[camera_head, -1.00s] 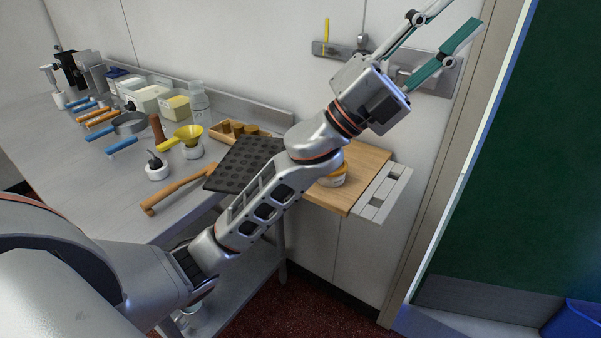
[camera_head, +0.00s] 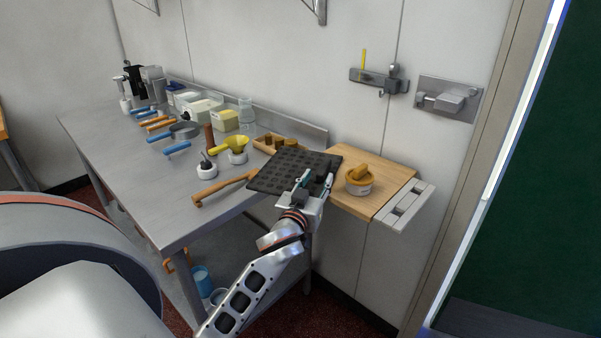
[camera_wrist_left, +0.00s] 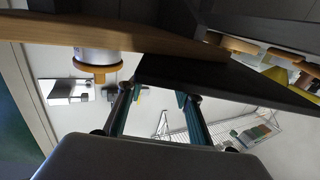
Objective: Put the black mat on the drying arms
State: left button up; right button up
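The black mat (camera_head: 285,170), a thin square sheet with rows of round dimples, lies at the right end of the steel table, overlapping the wooden board. My left gripper (camera_head: 314,178) is at its near right edge. In the left wrist view the two teal fingers are apart (camera_wrist_left: 158,92), and the mat's dark sheet (camera_wrist_left: 225,82) reaches close to them; I cannot tell whether they touch it. No part is clearly identifiable as the drying arms; a grey wall fixture (camera_head: 448,98) on a plate is at the upper right. My right gripper is not in view.
A small tub (camera_head: 358,183) with an orange-brown top stands on the wooden board (camera_head: 396,180), just right of the mat. A white slotted rack (camera_head: 408,208) adjoins the board. A wooden-handled tool (camera_head: 222,187) lies left of the mat. Several containers crowd the table's back.

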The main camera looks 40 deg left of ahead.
pick_arm(q)
jog(key=x, duration=0.5)
jog(key=shift+s, duration=0.1)
jog(key=shift+c, duration=0.4)
grip_shut()
jog(key=shift+r, duration=0.15)
jog(key=shift+r, duration=0.5)
notch_tip(320, 180, up, 11)
jog(key=p, duration=0.3)
notch_tip(320, 180, up, 8)
send_over(322, 170)
jog(key=shift+p, duration=0.3)
